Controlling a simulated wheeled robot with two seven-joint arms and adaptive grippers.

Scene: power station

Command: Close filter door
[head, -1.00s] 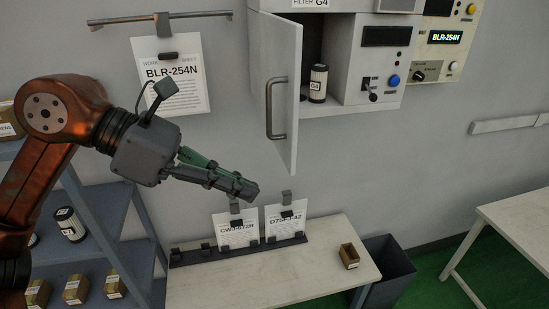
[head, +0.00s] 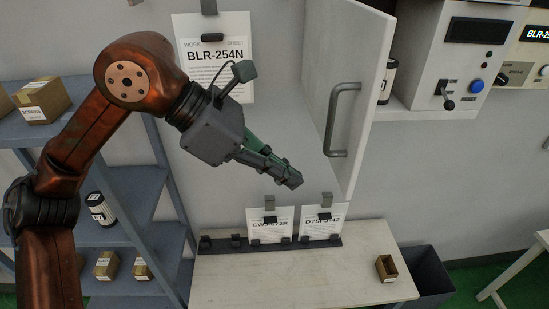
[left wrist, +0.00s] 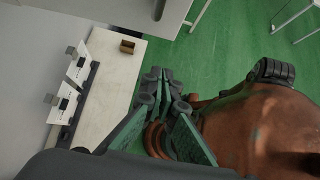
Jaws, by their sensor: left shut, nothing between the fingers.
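The white filter door (head: 352,85) stands swung open toward me in the head view, with a grey bar handle (head: 342,120) on its face. Behind it, the cabinet holds a white filter canister (head: 388,80), partly hidden by the door. My left gripper (head: 294,182) is shut and empty, below and left of the handle, apart from the door. In the left wrist view the closed fingers (left wrist: 165,78) show with nothing between them. My right gripper is not in view.
A control panel with a blue button (head: 477,86) adjoins the cabinet on the right. Below is a pale table (head: 290,280) with clipped sheets and a small brown box (head: 386,268). A blue shelf (head: 115,180) stands at left; a dark bin (head: 430,275) is beside the table.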

